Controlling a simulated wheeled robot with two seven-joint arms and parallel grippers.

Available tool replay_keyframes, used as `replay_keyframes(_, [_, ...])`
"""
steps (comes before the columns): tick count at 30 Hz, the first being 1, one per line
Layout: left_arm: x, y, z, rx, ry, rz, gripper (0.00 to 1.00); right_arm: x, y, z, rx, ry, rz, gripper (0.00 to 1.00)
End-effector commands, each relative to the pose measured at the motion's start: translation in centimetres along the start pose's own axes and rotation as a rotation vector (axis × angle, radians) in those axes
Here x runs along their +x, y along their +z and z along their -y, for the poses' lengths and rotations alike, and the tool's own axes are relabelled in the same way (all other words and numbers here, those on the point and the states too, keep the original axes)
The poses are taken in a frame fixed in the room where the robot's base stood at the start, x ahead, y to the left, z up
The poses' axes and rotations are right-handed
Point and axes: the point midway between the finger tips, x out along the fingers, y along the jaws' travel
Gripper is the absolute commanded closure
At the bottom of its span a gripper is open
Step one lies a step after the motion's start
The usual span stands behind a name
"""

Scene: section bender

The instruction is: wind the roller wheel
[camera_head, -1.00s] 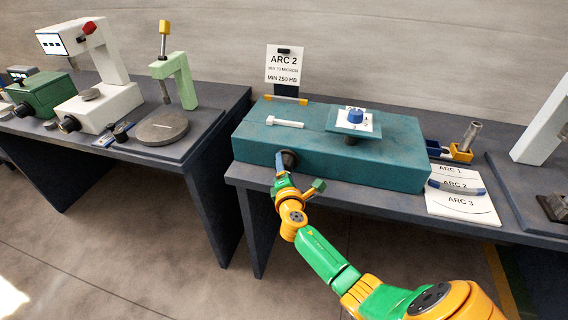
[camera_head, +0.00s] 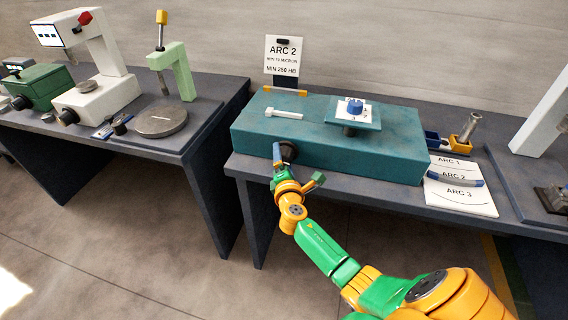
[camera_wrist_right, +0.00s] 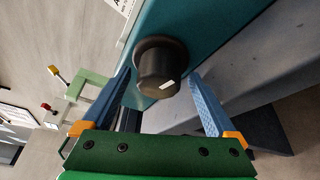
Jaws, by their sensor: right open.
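A dark round knob, which I take for the roller wheel (camera_head: 289,151), sticks out of the front face of the teal box (camera_head: 385,155). In the right wrist view the knob (camera_wrist_right: 160,65) fills the upper middle, with a small white mark on its end. My right gripper (camera_head: 281,157) is at this front face. Its two blue fingers are open, one on each side of the knob in the right wrist view (camera_wrist_right: 160,88). I cannot tell whether they touch it. My left gripper is out of view.
On the teal box are a raised plate (camera_head: 367,119) with a blue knob and a white T-shaped handle (camera_head: 284,113). An ARC 2 sign (camera_head: 284,55) stands behind. A sheet with ARC labels (camera_head: 480,204) lies at right. Another bench with machines is at left.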

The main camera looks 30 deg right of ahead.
Motion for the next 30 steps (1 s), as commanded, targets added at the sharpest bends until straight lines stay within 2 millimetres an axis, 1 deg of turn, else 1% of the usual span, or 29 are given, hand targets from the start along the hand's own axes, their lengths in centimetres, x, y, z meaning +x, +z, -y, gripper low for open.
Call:
replay_keyframes(3, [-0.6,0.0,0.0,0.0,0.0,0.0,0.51,-1.9,0.1,-0.1,0.0,-0.002,-0.002,0.07])
replay_keyframes(6, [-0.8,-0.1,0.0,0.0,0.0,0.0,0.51,-3.7,0.0,0.0,0.0,-0.002,-0.002,0.07])
replay_keyframes(9, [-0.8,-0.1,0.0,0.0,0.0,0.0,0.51,-5.2,-0.1,0.1,0.0,-0.002,-0.002,0.07])
replay_keyframes(12, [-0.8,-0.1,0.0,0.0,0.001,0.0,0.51,-6.2,-0.1,0.1,0.0,-0.002,-0.002,0.07])
replay_keyframes(15, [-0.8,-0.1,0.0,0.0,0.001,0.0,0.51,-6.5,0.0,0.1,-0.001,-0.002,-0.001,0.07])
replay_keyframes(26, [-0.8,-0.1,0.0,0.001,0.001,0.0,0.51,-6.5,0.0,0.1,-0.001,-0.002,-0.001,0.07])
replay_keyframes(27, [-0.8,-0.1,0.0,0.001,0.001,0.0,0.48,-6.5,0.0,0.1,-0.001,-0.002,-0.001,0.07])
replay_keyframes(29, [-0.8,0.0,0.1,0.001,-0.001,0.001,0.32,-6.5,-0.3,0.5,0.006,-0.013,-0.009,0.07])
replay_keyframes(30, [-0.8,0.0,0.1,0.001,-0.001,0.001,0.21,-6.5,-0.9,1.7,0.022,-0.041,-0.03,0.07])
